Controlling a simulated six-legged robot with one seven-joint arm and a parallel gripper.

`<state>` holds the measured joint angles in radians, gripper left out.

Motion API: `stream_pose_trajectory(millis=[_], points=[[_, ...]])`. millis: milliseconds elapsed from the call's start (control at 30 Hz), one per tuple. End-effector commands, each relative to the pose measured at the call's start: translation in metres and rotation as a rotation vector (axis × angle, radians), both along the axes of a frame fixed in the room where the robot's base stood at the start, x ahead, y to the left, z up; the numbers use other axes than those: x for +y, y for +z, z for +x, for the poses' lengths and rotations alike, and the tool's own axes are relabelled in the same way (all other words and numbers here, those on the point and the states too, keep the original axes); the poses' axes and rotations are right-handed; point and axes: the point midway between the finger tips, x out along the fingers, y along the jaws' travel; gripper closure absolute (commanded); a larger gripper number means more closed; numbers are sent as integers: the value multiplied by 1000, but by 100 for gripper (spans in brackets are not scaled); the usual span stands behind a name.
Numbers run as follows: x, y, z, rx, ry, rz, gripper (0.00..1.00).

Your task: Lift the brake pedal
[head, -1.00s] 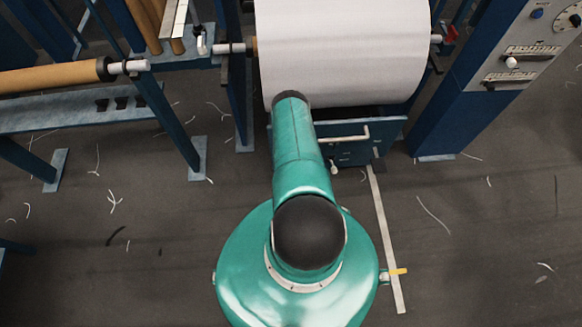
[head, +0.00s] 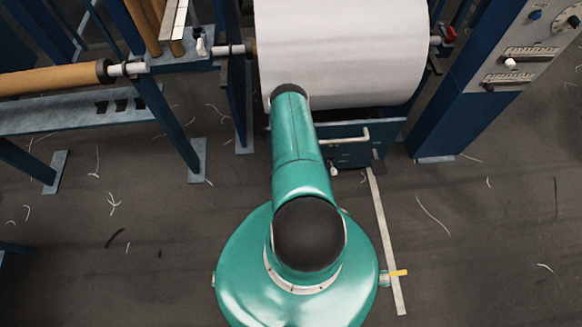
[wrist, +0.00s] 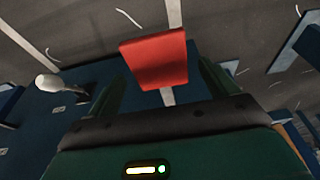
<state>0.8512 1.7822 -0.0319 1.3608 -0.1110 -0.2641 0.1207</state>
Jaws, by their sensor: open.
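The red brake pedal (wrist: 155,62) shows in the wrist view as a flat, slightly tilted plate. My gripper (wrist: 163,76) is open, with one green finger to the left of the pedal and one to the right. The pedal shows beyond and between the fingers. I cannot tell whether either finger touches it. In the head view my arm covers part of the machine front, and neither my gripper nor the red pedal can be made out there.
A large white roll (head: 340,50) sits above a blue cabinet (head: 365,150) with a pale handle. A white knob (wrist: 47,83) stands left of my fingers. A blue control column (head: 440,125) is at right. Thread scraps and a pale strip (head: 385,240) lie on the dark floor.

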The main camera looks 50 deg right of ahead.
Motion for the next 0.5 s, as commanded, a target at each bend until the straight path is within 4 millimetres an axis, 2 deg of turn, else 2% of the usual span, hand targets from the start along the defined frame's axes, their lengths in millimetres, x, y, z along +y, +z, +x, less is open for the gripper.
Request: stream_pose_trajectory(millis=[500], points=[[16, 93, -15, -3, 0, -3, 15]])
